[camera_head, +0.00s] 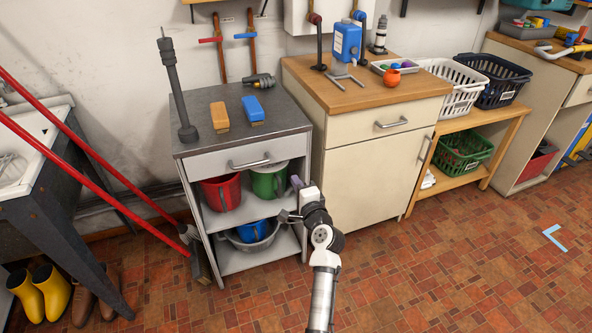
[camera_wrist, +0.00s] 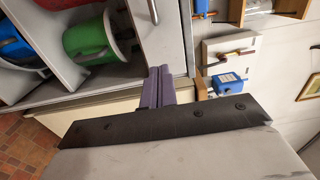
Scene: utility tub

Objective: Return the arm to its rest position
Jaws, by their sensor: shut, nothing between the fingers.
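My gripper (camera_head: 296,182) is in front of the grey metal cabinet (camera_head: 240,158), near its right edge, below the drawer handle. Its purple fingers (camera_wrist: 158,86) show in the wrist view, pressed together with nothing between them. My arm reaches up from the bottom of the head view, bent at a dark joint. In the wrist view the cabinet's edge and drawer handle lie just beyond the fingertips. I cannot tell whether the fingers touch the cabinet.
The cabinet's shelves hold a red bucket (camera_head: 221,192), a green bucket (camera_head: 269,181) and a metal basin (camera_head: 252,237). A cream cabinet (camera_head: 368,178) stands right of my gripper. Red-handled tools lean at left. The tiled floor (camera_head: 440,265) at right is mostly clear.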

